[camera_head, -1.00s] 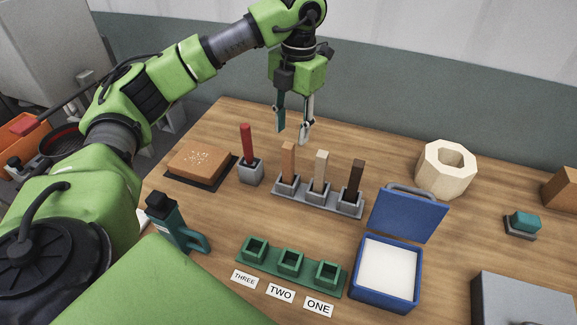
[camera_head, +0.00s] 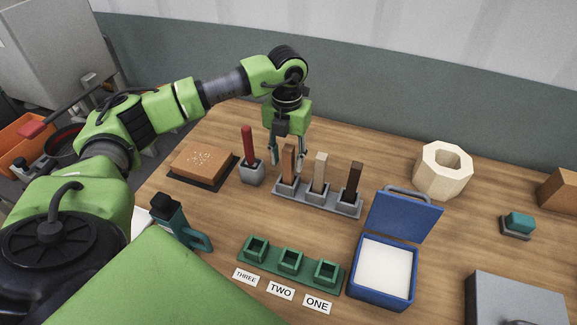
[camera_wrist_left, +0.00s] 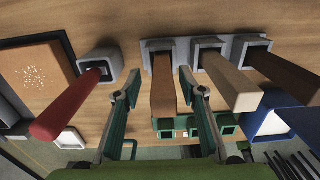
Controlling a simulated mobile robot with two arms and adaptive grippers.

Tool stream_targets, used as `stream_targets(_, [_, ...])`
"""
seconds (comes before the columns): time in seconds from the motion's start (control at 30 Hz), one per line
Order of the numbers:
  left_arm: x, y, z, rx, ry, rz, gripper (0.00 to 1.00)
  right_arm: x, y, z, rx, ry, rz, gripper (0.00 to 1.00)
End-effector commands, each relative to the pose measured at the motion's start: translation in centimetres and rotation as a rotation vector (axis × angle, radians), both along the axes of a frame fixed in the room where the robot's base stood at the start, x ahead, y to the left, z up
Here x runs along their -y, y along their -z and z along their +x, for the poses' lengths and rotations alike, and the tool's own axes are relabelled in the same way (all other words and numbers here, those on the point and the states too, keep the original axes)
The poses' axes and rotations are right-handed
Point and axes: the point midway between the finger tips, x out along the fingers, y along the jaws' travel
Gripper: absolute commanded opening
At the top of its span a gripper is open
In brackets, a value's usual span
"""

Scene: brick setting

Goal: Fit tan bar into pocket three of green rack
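The orange-tan bar (camera_head: 289,163) stands upright in the left socket of a grey holder (camera_head: 333,206). A paler beige bar (camera_head: 319,170) and a dark brown bar (camera_head: 353,180) stand in the other sockets. My left gripper (camera_head: 286,162) is open, pointing down at the orange-tan bar. In the left wrist view, its fingers (camera_wrist_left: 160,88) are on either side of this bar (camera_wrist_left: 164,90), with visible gaps. The green rack (camera_head: 272,272) has three empty pockets; the left one (camera_head: 255,248) is above the label THREE.
A red bar (camera_head: 247,143) stands in a separate grey block just left of the holder. An open blue box (camera_head: 351,278) is right of the green rack. Bare table lies between holder and rack.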

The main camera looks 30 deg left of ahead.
Motion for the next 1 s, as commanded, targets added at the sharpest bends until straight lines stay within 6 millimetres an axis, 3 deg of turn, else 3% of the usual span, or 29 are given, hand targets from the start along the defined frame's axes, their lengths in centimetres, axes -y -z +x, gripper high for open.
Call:
stream_targets(0.1, [0.6,1.5,-0.3,-0.007,0.001,0.000,0.38,0.0,-1.7,0.0,0.000,0.000,0.000,0.40])
stream_targets(0.23, [0.4,3.3,-0.2,-0.004,0.000,0.001,0.38,0.0,-1.9,0.0,0.000,0.000,0.000,0.40])
stream_targets(0.53, [0.4,4.0,-0.1,-0.001,0.000,0.001,0.38,0.0,-1.9,0.0,0.000,0.000,0.000,0.40])
stream_targets(0.67, [0.4,3.9,-0.1,-0.001,0.000,0.001,0.04,0.0,-1.9,0.0,0.000,0.000,0.000,0.40])
stream_targets(0.7, [0.4,3.9,-0.1,-0.001,0.000,0.001,0.00,0.0,-1.9,0.0,0.000,0.000,0.000,0.40])
stream_targets(1.0, [0.5,3.8,-0.1,-0.001,0.000,0.000,0.00,0.0,-1.9,0.0,0.000,0.000,0.000,0.40])
